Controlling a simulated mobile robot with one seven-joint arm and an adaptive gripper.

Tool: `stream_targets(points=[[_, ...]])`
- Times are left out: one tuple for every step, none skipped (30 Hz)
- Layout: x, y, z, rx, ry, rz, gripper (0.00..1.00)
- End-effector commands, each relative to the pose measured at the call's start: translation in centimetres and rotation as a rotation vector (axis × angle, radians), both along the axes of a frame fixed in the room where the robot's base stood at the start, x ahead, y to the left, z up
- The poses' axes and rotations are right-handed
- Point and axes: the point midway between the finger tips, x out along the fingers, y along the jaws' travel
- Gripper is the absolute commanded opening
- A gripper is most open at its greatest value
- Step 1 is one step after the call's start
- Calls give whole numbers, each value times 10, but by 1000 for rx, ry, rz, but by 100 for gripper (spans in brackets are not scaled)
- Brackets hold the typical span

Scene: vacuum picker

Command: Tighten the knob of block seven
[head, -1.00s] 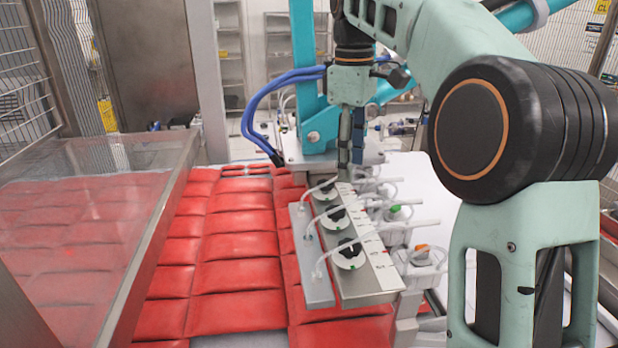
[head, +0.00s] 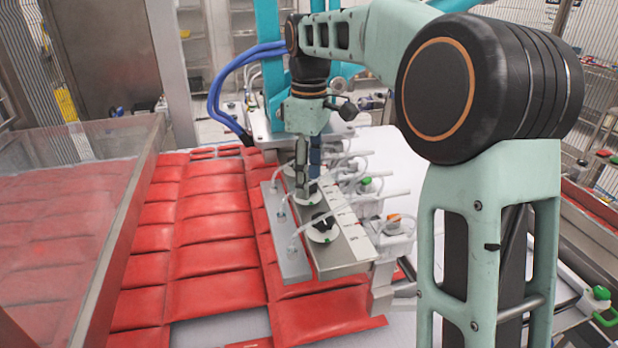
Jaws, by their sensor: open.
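A metal bar carries a row of knobs with black handles on white round dials. The near knob (head: 322,226) is in full view, with a thin pale tube running past it. My gripper (head: 308,184) points straight down at the middle dial (head: 308,199), and its fingers hide most of that knob. The fingers are open, one grey-green and one blue. I cannot tell whether they touch the knob or straddle it. The far knob (head: 289,170) is partly hidden behind the fingers. Labels on the block strip (head: 348,232) are too small to read, so I cannot tell which block is seven.
White fittings and tubes, with a green cap (head: 365,181) and an orange cap (head: 394,218), line the bar's right side. Red pads (head: 215,240) cover the surface to the left. A clear-panelled metal frame (head: 115,215) stands farther left. Blue hoses (head: 225,95) hang behind.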

Motion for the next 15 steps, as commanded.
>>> stream_targets(points=[[0,0,-1,0,0,0,47],[0,0,-2,0,0,0,47],[0,0,-2,0,0,0,47],[0,0,-2,0,0,0,47],[0,0,-2,0,0,0,47],[0,0,-2,0,0,0,47],[0,0,-2,0,0,0,47],[0,0,-2,0,0,0,47],[0,0,-2,0,0,0,45],[0,0,-2,0,0,0,42],[0,0,-2,0,0,0,38],[0,0,-2,0,0,0,34],[0,0,-2,0,0,0,31],[0,0,-2,0,0,0,27],[0,0,-2,0,0,0,23]])
